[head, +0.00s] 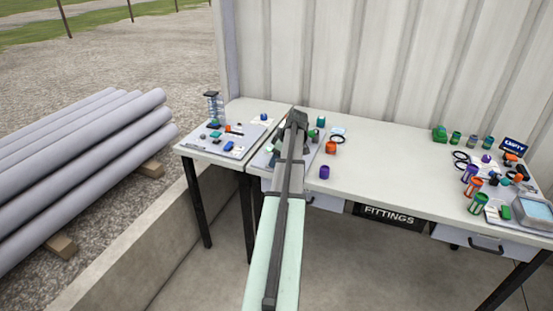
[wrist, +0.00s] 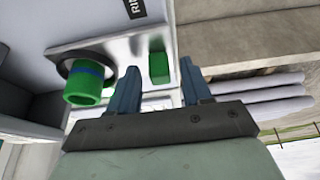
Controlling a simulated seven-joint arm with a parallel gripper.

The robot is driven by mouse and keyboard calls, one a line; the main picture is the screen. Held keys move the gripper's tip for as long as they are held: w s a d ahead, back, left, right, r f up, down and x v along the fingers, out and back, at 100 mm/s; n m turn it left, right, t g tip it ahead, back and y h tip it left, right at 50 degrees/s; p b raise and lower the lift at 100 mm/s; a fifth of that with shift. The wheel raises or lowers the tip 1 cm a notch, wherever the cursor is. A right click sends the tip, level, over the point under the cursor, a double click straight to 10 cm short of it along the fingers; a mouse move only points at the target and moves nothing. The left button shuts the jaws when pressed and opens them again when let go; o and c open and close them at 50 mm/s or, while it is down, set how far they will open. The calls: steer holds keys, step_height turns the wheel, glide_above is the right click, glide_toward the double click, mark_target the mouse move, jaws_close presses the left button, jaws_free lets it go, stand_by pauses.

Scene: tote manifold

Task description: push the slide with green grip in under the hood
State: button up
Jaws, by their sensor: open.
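My gripper (wrist: 160,68) is open in the wrist view, with its two blue fingers apart. A green block (wrist: 158,68), which looks like the slide's green grip, stands on a shiny metal plate (wrist: 118,48) and shows between the fingertips. I cannot tell whether the fingers touch it. A green cylinder with a blue band (wrist: 84,84) sits at a black ring to the left. I cannot make out the hood for sure. In the head view my arm's end (head: 296,120) is over the bench's left part and hides what lies under it.
The bench (head: 390,160) holds an orange part (head: 331,147), a purple cylinder (head: 324,172) and a black ring (head: 337,138) right of my arm. More coloured fittings stand at the far right. A side table (head: 190,150) with small parts adjoins left. The bench's middle is clear.

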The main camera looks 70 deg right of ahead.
jaws_close()
stand_by(0.4)
